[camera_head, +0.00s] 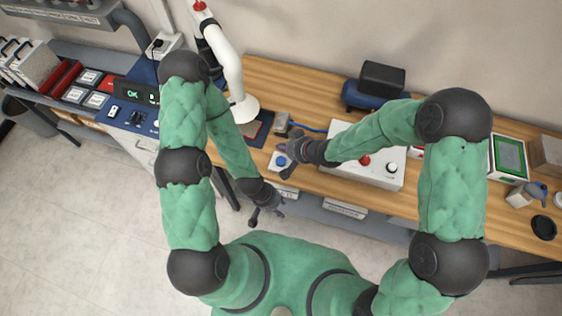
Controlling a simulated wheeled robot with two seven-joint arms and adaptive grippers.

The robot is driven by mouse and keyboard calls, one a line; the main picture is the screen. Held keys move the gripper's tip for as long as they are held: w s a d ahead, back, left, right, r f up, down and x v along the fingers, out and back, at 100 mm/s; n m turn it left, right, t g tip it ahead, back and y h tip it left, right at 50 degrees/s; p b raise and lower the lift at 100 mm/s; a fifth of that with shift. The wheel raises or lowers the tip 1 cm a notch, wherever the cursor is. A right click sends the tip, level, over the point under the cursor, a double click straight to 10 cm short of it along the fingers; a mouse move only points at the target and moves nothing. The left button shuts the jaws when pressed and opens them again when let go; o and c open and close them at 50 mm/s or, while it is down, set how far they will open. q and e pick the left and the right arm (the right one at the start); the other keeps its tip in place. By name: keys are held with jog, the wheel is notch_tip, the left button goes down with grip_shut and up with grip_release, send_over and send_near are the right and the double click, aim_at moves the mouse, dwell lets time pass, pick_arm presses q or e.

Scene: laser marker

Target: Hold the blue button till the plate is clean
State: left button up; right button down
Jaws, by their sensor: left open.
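The blue button (281,161) sits on a small white box near the front edge of the wooden bench. My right gripper (285,157) reaches in from the right, with its fingers over or beside the button. I cannot tell whether it touches the button, or whether its fingers are open or shut. My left gripper (266,216) is open and empty, lower down in front of the bench edge. A dark flat piece with a reddish edge (263,122) lies beside the white extraction hood (244,108). I cannot tell whether it is the plate or how clean it is.
A blue console (135,115) with a green "OK" display stands at left.

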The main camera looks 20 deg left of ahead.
jog(key=b, duration=0.4)
send_over(283, 161)
notch_tip(283, 161, down, 5)
jog(key=shift+s+f, duration=0.1)
jog(key=shift+f, duration=0.1)
jog(key=shift+f+b, duration=0.65)
jog(key=shift+f, duration=0.05)
jog(key=shift+f, duration=0.15)
dwell(0.4)
jog(key=shift+f, duration=0.25)
jog(key=shift+f+b, duration=0.5)
jog(key=shift+f, duration=0.05)
dwell(2.3)
jog(key=shift+r, duration=0.1)
jog(key=shift+r+p, duration=0.9)
